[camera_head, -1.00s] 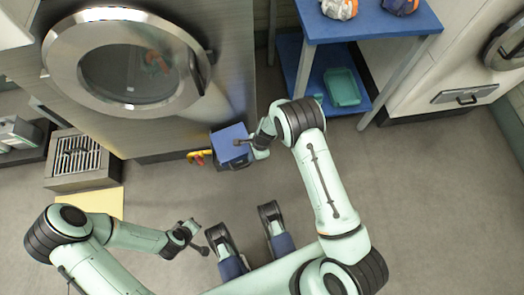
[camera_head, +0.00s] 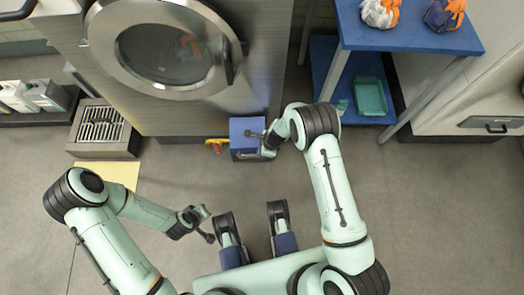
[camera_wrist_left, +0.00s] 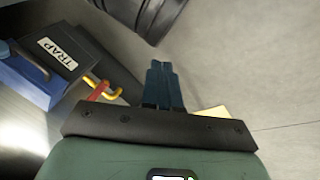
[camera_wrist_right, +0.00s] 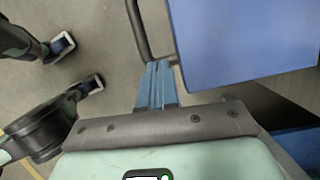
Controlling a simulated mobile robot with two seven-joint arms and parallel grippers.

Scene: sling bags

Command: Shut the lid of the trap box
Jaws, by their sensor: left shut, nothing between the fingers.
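The trap box (camera_head: 247,150) stands on the floor in front of the steel machine, its blue lid (camera_head: 243,128) toward the machine. In the left wrist view it shows a dark side with the label TRAP (camera_wrist_left: 57,52) beside a blue part with a dark handle. In the right wrist view a blue panel (camera_wrist_right: 245,40) fills the right, with a dark bar handle (camera_wrist_right: 140,30) at its left. My right gripper (camera_wrist_right: 157,85) is shut with its tips at this bar; whether it grips it is unclear. My left gripper (camera_wrist_left: 163,85) is shut and empty, away from the box.
A yellow and red item (camera_head: 217,144) lies left of the box. The steel machine (camera_head: 200,115) stands behind it. A blue table (camera_head: 415,35) with a lower shelf is at the right. A grated box (camera_head: 100,125) and yellow mat (camera_head: 120,172) are left. Floor in front is clear.

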